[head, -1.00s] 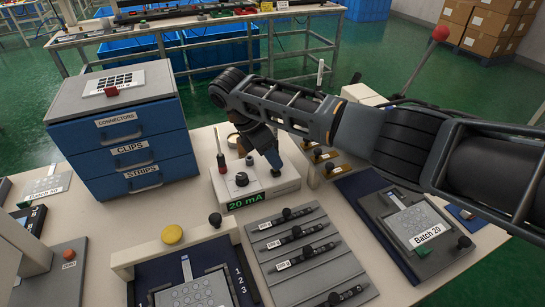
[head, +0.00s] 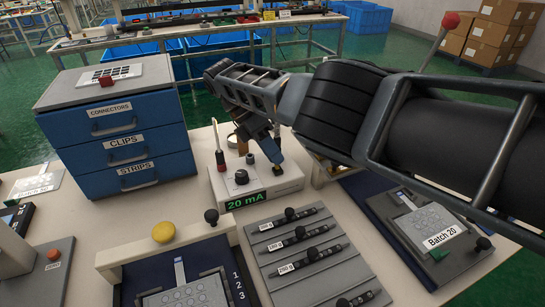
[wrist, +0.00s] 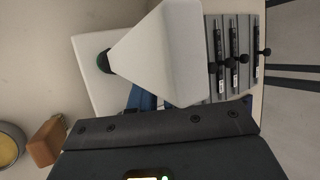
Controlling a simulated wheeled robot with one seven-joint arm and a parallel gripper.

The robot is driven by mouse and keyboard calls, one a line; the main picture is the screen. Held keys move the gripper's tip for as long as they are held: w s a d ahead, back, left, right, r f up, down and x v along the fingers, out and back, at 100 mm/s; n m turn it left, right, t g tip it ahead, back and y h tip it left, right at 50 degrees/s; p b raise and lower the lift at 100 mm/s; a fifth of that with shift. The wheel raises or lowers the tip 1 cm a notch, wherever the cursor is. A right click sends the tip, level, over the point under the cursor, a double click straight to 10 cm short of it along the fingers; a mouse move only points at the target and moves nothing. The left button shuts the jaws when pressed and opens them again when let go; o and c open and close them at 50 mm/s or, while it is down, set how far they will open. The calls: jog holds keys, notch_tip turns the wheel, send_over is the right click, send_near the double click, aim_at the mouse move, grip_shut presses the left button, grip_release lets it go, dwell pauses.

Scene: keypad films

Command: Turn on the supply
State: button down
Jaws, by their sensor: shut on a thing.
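The supply (head: 292,183) is a pale box on the table, with a green "20 mA" reading on its lit front display (head: 246,201). A black knob (head: 241,177) sits on its top. My gripper (head: 275,158) points down at the top right of the supply, its blue fingers shut on a small dark part there, seemingly a switch (head: 277,170). The fingers hide most of that part, so its position cannot be told.
A blue drawer cabinet (head: 128,140) is at the left. A grey rack (head: 268,240) with several black tools lies in front. A Batch 20 tray (head: 428,228) lies to the right.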

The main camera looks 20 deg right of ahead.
dwell(0.3)
jog(key=c, duration=1.2)
grip_release()
jog(key=shift+r, duration=0.1)
